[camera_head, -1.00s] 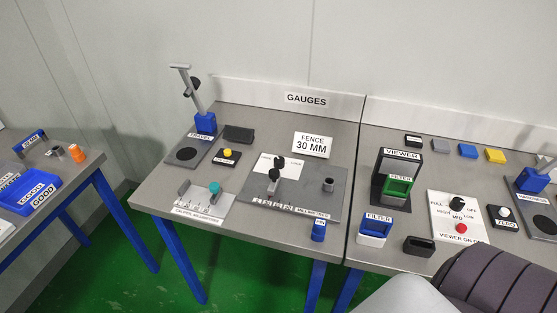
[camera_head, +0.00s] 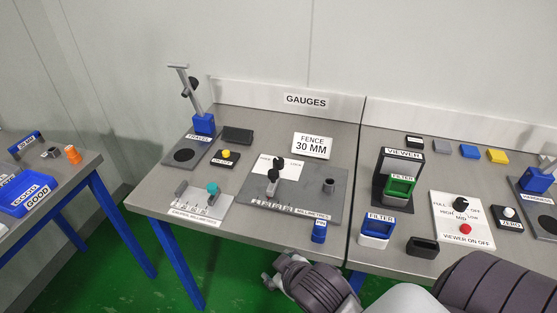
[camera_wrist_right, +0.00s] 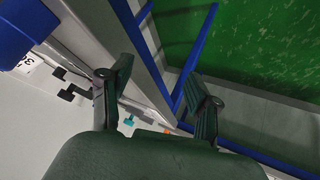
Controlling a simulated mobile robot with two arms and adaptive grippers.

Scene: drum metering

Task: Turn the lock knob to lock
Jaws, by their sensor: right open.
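The lock knob (camera_head: 279,161) is a small black knob on a white label on the grey fence gauge plate (camera_head: 311,203), on the middle table. The label's print is partly covered and too small to read fully. A second black knob (camera_head: 273,175) stands on the slider just in front of it. My right gripper (camera_wrist_right: 160,75) is open and empty in the right wrist view, its two dark fingers spread. In the head view my right arm comes in at the bottom, with its wrist in front of the table's front edge, well apart from the knob. My left gripper is not in view.
A blue pin block (camera_head: 319,231) stands near the front edge, between my right wrist and the gauge plate. A grey post (camera_head: 328,186) rises from the plate's right side. The viewer (camera_head: 399,178) and a blue filter (camera_head: 376,229) stand to the right.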

